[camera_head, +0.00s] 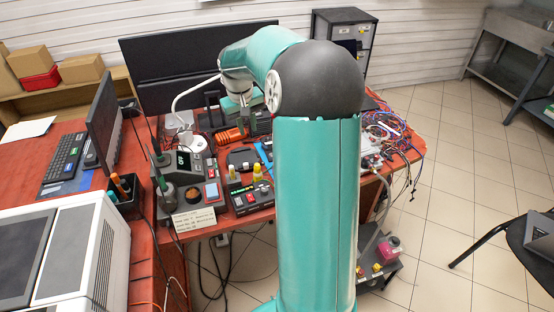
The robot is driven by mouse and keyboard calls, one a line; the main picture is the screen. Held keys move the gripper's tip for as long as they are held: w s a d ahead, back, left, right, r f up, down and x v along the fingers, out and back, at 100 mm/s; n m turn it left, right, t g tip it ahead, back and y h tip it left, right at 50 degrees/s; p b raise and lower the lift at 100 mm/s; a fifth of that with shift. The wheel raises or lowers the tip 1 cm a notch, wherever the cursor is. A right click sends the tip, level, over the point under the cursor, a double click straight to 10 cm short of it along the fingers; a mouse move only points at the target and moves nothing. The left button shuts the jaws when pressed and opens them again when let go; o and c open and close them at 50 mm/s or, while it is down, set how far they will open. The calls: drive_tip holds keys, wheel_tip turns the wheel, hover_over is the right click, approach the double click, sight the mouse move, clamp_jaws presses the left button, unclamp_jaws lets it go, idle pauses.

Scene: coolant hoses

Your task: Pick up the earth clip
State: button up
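I cannot pick out the earth clip in the head view; it is too small to tell or hidden among the bench items. My teal arm rises in front and bends over the red workbench (150,257). My gripper (245,118) points down above the back part of the bench, close to an orange tool-like object (230,135). The fingers are small and dark against the equipment behind. I cannot see whether they are open or hold anything. My arm hides part of the bench's right half.
Soldering equipment (183,160) and a small box with coloured knobs (249,197) crowd the bench front. Monitors stand at the back and left (104,122). Tangled wires (392,135) hang over the right end. A chair (515,232) stands right, with open tiled floor between.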

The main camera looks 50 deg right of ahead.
drive_tip(key=s+d+f+m+y, duration=0.1)
drive_tip(key=d+f, duration=0.3)
drive_tip(key=d, duration=0.2)
drive_tip(key=d+f+m, duration=0.1)
drive_tip(key=d+f, duration=0.4)
drive_tip(key=d, duration=0.2)
wheel_tip(320, 180, down, 13)
drive_tip(key=shift+s+f, duration=0.1)
drive_tip(key=shift+f, duration=0.05)
clamp_jaws()
